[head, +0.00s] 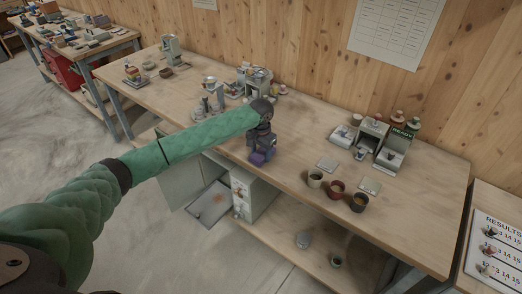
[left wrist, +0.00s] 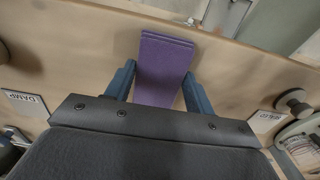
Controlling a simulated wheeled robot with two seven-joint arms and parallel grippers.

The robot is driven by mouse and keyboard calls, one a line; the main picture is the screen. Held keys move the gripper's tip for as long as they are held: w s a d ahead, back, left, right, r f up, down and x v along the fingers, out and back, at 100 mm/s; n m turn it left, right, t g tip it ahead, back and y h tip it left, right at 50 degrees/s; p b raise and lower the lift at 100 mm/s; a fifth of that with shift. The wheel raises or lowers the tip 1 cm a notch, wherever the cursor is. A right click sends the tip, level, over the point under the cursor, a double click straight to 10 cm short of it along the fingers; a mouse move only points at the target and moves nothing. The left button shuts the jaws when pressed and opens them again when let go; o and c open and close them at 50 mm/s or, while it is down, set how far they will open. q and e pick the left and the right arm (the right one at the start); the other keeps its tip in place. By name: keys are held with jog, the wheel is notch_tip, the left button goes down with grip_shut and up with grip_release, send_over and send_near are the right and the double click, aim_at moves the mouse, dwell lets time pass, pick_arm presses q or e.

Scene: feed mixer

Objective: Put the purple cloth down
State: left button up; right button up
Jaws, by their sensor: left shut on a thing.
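My left gripper (head: 258,156) is over the front edge of the long wooden workbench (head: 300,150), at the end of my green-sleeved arm. The purple cloth (head: 257,158) shows at its fingertips in the head view. In the left wrist view the purple cloth (left wrist: 163,68) is a flat folded strip between the two blue fingers of the left gripper (left wrist: 158,85), which is shut on it. The tan bench surface lies behind the cloth there. I cannot tell whether the cloth touches the bench. My right gripper is not in view.
A grey machine (head: 258,80) stands at the back. Bare bench lies right of my gripper.

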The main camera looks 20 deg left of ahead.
aim_at(261, 154)
pick_arm(q)
jog(key=shift+f, duration=0.15)
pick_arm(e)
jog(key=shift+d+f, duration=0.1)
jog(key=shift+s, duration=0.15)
pick_arm(q)
jog(key=o, duration=1)
jog(key=shift+f, duration=0.1)
jog(key=shift+c, duration=0.2)
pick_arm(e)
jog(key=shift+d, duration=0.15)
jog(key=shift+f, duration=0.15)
pick_arm(q)
jog(key=shift+r, duration=0.4)
notch_tip(261, 154, up, 12)
jog(key=b, duration=0.4)
jog(key=shift+f+b, duration=0.25)
jog(key=shift+b, duration=0.05)
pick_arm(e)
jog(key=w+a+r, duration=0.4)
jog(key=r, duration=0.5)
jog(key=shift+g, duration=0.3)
